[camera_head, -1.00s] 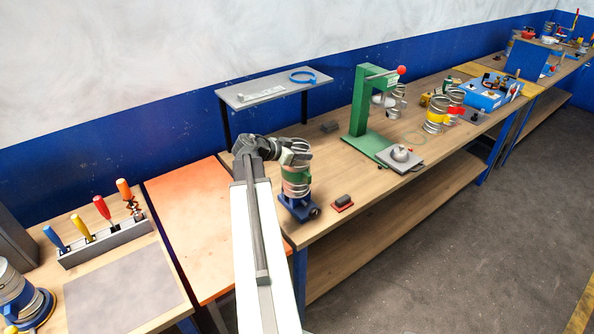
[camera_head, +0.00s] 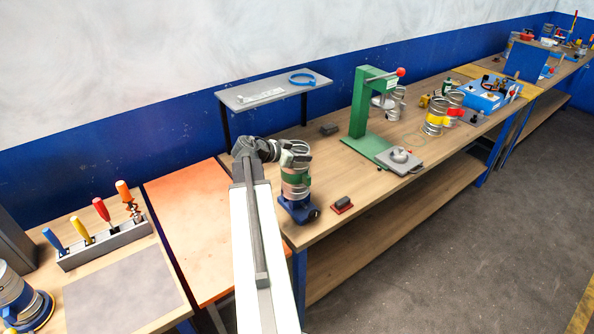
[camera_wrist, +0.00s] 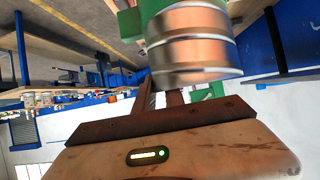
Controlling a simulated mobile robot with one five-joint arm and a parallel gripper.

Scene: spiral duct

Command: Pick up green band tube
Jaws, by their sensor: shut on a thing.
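The green band tube (camera_head: 296,184) is a ribbed metal spiral duct with a green band. In the head view it stands roughly upright at or just above a blue base (camera_head: 299,209) at the bench's near left corner. My gripper (camera_head: 297,158) is shut on its upper part. In the wrist view the tube's metal end (camera_wrist: 193,50) fills the upper middle, with a green part above it, and my gripper (camera_wrist: 173,98) meets it from below. I cannot tell whether the tube still touches the blue base. The fingertips are partly hidden.
A small red and black block (camera_head: 342,205) lies right of the blue base. A green press (camera_head: 367,115) stands farther back, with a grey plate (camera_head: 399,160) beside it. A grey shelf (camera_head: 262,95) is behind. An orange board (camera_head: 195,225) lies left of my arm.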

